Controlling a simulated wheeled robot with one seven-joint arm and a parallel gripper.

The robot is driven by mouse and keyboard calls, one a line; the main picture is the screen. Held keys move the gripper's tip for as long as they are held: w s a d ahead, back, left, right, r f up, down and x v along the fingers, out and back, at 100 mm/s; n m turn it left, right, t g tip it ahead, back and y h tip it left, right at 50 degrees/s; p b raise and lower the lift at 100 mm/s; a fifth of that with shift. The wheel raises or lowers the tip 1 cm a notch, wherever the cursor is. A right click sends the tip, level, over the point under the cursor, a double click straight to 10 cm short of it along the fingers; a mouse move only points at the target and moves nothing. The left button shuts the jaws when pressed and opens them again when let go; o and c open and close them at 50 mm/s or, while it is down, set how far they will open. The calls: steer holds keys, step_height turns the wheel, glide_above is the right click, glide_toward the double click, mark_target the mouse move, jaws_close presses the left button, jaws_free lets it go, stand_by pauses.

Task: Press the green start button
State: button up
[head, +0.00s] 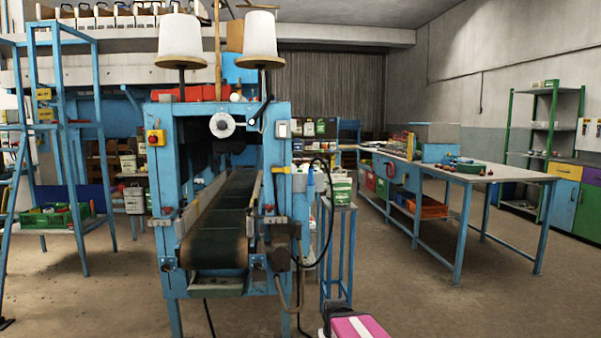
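A blue sewing machine frame (277,165) with a dark conveyor belt (220,240) running through it stands left of centre in the head view. A yellow box with a red button (155,137) is fixed to its left front post. A small light switch box (283,129) is fixed to its right post; its details are too small to read. I cannot make out a green start button on the machine.
Two white thread cones (260,38) stand on top of the machine. A blue stand (340,225) and hanging cables are close at its right. A long workbench (500,177) is further right. Blue steel framework (68,150) is at left. The floor (490,295) at front right is clear.

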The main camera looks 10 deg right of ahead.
jaws_close()
stand_by(1.6)
